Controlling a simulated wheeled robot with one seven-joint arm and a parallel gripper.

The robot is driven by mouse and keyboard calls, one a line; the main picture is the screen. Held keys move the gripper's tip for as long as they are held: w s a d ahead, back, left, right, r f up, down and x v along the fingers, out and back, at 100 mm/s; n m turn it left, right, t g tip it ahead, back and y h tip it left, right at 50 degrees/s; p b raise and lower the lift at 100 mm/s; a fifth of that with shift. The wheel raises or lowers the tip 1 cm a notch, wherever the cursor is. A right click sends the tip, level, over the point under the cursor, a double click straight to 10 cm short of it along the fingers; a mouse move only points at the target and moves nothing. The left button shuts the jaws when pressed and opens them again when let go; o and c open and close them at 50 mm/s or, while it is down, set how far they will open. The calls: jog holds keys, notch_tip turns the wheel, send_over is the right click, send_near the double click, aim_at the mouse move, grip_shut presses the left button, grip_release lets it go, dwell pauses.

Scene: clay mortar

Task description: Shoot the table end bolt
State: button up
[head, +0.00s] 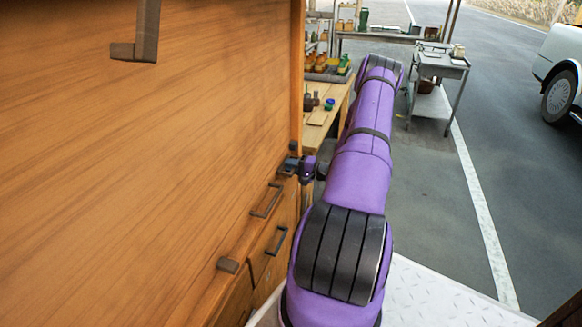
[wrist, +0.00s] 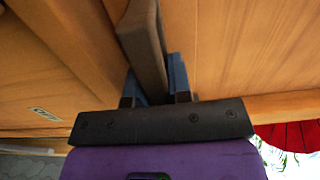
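My gripper (head: 297,165) is at the end of my purple arm, close to the right edge of the wooden panel in the head view. In the wrist view, its two blue fingers (wrist: 155,82) stand apart, on either side of a dark bar (wrist: 146,40). The bar lies against the wood and fills most of the gap between the fingers. I cannot tell whether both fingers press on it, as the bar hides part of the left finger. I cannot tell for sure whether this bar is the bolt's handle. In the head view the bolt is too small and covered to make out.
The wooden panel (head: 200,110) fills the left of the head view. Drawer handles (head: 267,200) and a small dark block (head: 228,265) stick out below it. A table with bottles (head: 328,68) and a grey cart (head: 440,66) stand beyond. Open pavement lies right.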

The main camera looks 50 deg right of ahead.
aim_at(296, 157)
jog(key=shift+w+d, duration=0.25)
jog(key=shift+d, duration=0.6)
jog(key=shift+w+d, duration=0.2)
jog(key=shift+d, duration=0.6)
jog(key=shift+w+d, duration=0.25)
jog(key=shift+d, duration=0.6)
grip_shut()
jog(key=o, duration=0.7)
grip_release()
jog(key=shift+d, duration=0.1)
jog(key=shift+o, duration=0.3)
jog(key=shift+s, duration=0.1)
jog(key=v, duration=1)
jog(key=shift+s, duration=0.3)
jog(key=shift+d, duration=0.1)
